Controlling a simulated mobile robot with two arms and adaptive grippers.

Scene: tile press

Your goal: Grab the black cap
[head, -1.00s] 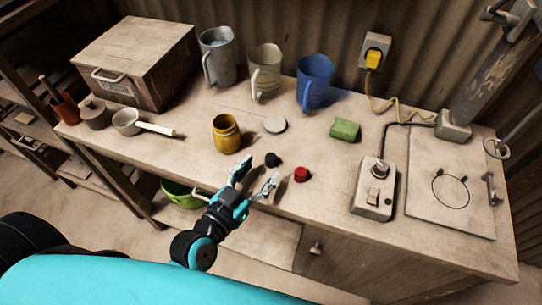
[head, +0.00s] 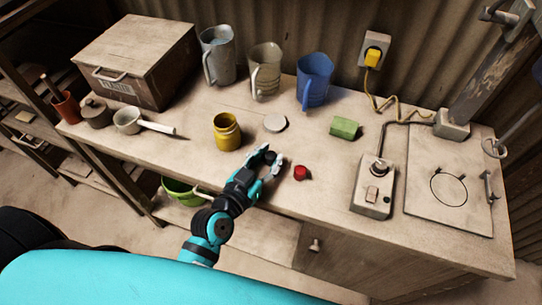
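The black cap (head: 270,157) is a small dark knob on the worktop, in front of the round white disc. My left gripper (head: 269,161) reaches over the worktop's front edge with its two fingers apart, one on each side of the cap. The fingers partly hide the cap, and I cannot tell whether they touch it. My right gripper is not in view.
A red cap (head: 301,173) sits just right of the gripper. A yellow jar (head: 227,132), a white disc (head: 275,123) and a green block (head: 345,128) stand behind. A grey switch box (head: 373,190) is further right. The worktop (head: 310,205) is bare at the front.

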